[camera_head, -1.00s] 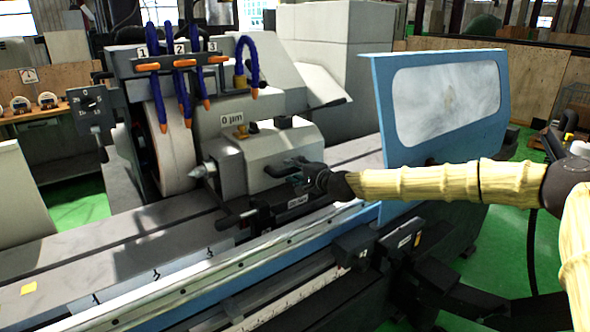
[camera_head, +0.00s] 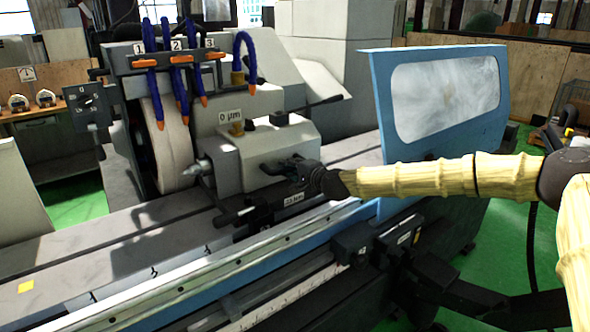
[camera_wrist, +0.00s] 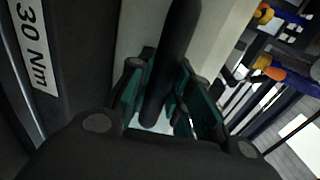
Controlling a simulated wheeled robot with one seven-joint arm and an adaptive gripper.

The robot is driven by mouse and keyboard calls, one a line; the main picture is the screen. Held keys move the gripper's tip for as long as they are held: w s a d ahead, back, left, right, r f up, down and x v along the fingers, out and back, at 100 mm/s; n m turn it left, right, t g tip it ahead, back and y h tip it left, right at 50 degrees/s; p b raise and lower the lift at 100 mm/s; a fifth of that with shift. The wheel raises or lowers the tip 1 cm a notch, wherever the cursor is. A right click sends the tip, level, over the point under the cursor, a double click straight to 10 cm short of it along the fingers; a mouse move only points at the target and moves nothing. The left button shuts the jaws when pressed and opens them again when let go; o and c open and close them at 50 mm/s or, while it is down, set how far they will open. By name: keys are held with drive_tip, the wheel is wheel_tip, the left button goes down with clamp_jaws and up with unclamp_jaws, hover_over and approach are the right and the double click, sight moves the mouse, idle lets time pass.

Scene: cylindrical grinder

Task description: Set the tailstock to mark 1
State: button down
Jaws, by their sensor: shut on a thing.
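The tailstock (camera_head: 288,141) is a pale grey block with a pointed centre (camera_head: 194,168) facing left, on the machine's long table (camera_head: 110,232). My gripper (camera_head: 292,170) is at the tailstock's front face, low on its right side. In the wrist view my gripper (camera_wrist: 172,112) is shut on a dark, round lever (camera_wrist: 178,55), with green-lined fingers on both sides of it. A "30 Nm" label (camera_wrist: 30,45) is beside it. Small marks (camera_head: 153,271) show along the table's front strip, left of the tailstock; their numbers are too small to read surely.
The grinding wheel (camera_head: 165,148) stands behind and left of the tailstock's centre. Blue coolant hoses (camera_head: 180,75) with orange tips hang under plates 1, 2 and 3. A blue-framed guard (camera_head: 440,105) stands to the right. The table left of the tailstock is clear.

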drive_tip(key=s+a+b, duration=0.1)
drive_tip(key=s+a, duration=0.2)
drive_tip(key=a, duration=0.1)
drive_tip(key=s+a, duration=0.4)
drive_tip(key=a, duration=0.1)
drive_tip(key=s+a+b, duration=0.1)
drive_tip(key=s+a, duration=0.2)
drive_tip(key=a, duration=0.2)
drive_tip(key=shift+s+a+b, duration=0.15)
drive_tip(key=shift+s+b, duration=0.15)
drive_tip(key=shift+w, duration=0.1)
drive_tip(key=c, duration=1.3)
unclamp_jaws()
drive_tip(key=v, duration=1.2)
drive_tip(key=shift+w, duration=0.15)
